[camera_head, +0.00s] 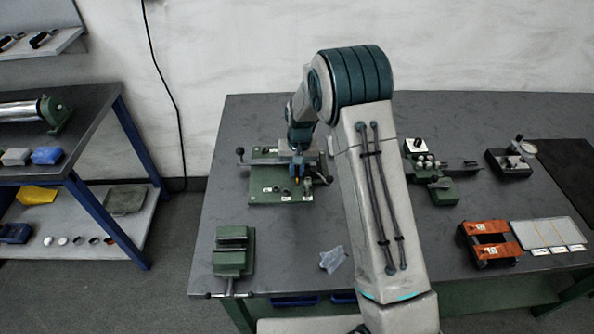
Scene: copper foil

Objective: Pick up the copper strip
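My arm reaches from the front middle over the grey bench (290,230). My gripper (298,172) points down over a green plate fixture (262,193) at the back left of the bench. The fingers are small and partly merge with the fixture, so I cannot tell whether they are open or shut, or touching anything. A small orange-yellow spot shows by the fingertips; what it is is unclear. Thin tan strips (558,233) lie on a pale tray (527,240) at the right, with white labels at its front edge. I cannot tell for sure which is the copper strip.
An orange block frame (487,228) stands left of the tray. A green vise (233,252) and a crumpled pale cloth (332,259) are at the front left. Green tooling (440,188) and a dark gauge (511,160) stand at the back right. A blue-legged shelf is further left.

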